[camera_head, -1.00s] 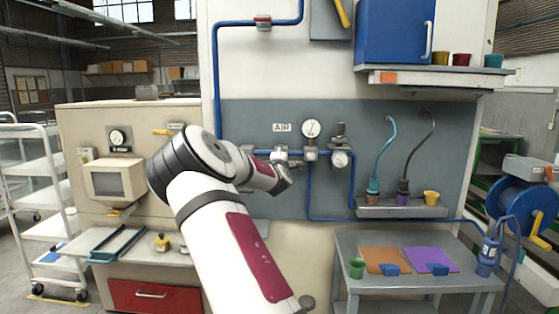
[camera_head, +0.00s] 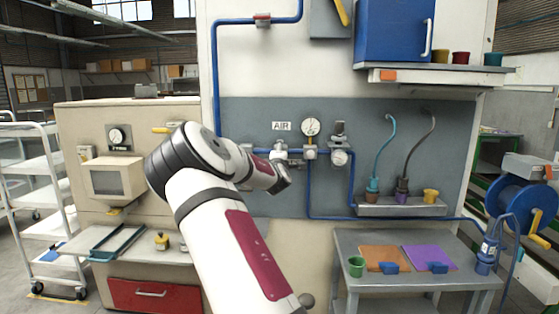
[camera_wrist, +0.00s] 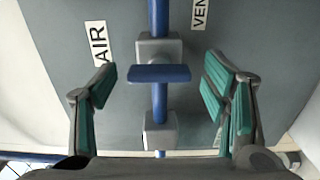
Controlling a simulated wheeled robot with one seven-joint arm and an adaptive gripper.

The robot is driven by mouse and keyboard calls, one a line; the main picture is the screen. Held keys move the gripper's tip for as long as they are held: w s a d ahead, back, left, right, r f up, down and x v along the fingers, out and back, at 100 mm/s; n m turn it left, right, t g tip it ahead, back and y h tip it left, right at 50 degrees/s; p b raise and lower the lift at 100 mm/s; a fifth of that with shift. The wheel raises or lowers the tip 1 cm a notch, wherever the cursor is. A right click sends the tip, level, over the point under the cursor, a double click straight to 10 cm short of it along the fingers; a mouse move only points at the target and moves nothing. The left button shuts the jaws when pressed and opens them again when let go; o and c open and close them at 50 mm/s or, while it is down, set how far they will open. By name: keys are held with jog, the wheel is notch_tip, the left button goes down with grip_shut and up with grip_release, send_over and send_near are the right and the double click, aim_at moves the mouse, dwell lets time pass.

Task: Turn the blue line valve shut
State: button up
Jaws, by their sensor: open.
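The blue line valve shows in the wrist view as a grey block on the blue pipe (camera_wrist: 159,107), with a flat blue handle (camera_wrist: 160,74) lying crosswise to the pipe. In the head view the valve (camera_head: 279,149) sits on the horizontal blue line below the AIR label, partly behind my arm's end. My gripper (camera_wrist: 160,72) is open, its teal-padded fingers on either side of the handle with a gap at each end. I cannot tell how far off the handle is in depth. In the head view my fingers are hidden by the wrist.
An AIR label (camera_wrist: 99,42) and a partly seen VENT label (camera_wrist: 200,12) flank the pipe. A second grey fitting (camera_wrist: 160,130) is on the same pipe. A pressure gauge (camera_head: 311,127) and regulator (camera_head: 340,157) stand right of the valve. The grey panel around is flat.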

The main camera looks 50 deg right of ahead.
jog(key=v, duration=1.1)
jog(key=shift+s+a, duration=0.25)
